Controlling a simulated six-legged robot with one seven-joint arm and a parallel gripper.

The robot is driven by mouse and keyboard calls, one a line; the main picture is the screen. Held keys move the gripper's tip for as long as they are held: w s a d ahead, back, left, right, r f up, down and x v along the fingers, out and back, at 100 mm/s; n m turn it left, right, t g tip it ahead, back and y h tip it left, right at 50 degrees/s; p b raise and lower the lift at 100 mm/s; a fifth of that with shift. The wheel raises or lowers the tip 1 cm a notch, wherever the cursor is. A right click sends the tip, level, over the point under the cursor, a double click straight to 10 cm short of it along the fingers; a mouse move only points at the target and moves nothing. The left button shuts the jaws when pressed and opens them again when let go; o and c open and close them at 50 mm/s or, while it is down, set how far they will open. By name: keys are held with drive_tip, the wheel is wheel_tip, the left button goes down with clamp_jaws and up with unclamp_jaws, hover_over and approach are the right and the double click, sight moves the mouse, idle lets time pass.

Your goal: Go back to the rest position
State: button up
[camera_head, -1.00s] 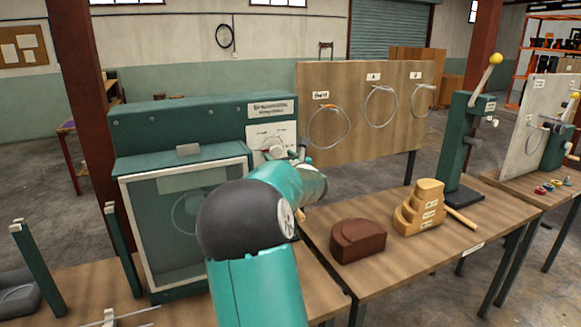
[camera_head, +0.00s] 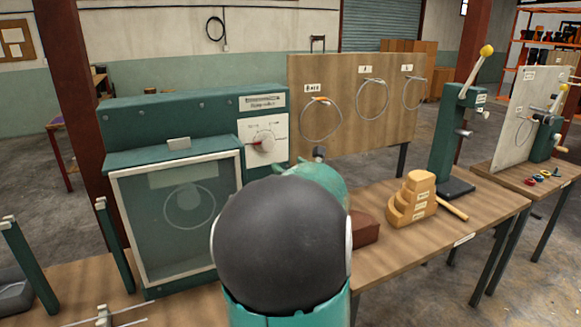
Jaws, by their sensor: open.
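My arm (camera_head: 285,245) is folded up close to the camera, its big dark joint filling the lower middle. My gripper is hidden behind this joint and the teal link beyond it. A small dark part (camera_head: 319,153) shows above the link, and I cannot tell what it is. The green machine (camera_head: 165,120) stands left of the arm, with a glazed front door (camera_head: 180,215) that looks shut. Its white panel carries a round dial (camera_head: 264,140) with a red pointer, and nothing of mine appears to touch it.
A board (camera_head: 350,120) with wire rings stands behind the arm. On the table to the right are a brown block (camera_head: 365,230), partly hidden by my arm, a stepped wooden block (camera_head: 411,200) and a green lever stand (camera_head: 458,140). Green posts (camera_head: 115,245) stand at left.

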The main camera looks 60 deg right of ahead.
idle(0.4)
drive_tip(key=w+a+f+m+g+y, duration=0.1)
drive_tip(key=w+a+m+g+y, duration=0.1)
drive_tip(key=a+m, duration=0.9)
drive_tip(key=w+a+f+m+g+y, duration=0.1)
drive_tip(key=w+a+f+m+g, duration=0.15)
drive_tip(key=a+m, duration=0.9)
drive_tip(key=s+a+f+m+g+y, duration=0.1)
drive_tip(key=s+a, duration=0.3)
drive_tip(key=a, duration=0.5)
drive_tip(key=s+a+f+m+g+y, duration=0.2)
drive_tip(key=s+a+m+y, duration=0.1)
drive_tip(key=a, duration=0.6)
drive_tip(key=s+a+f+m+g+y, duration=0.2)
drive_tip(key=s+a, duration=0.4)
drive_tip(key=a, duration=0.3)
drive_tip(key=shift+s+a+f+m, duration=0.2)
drive_tip(key=shift+a+f+m, duration=0.15)
drive_tip(key=shift+m, duration=0.4)
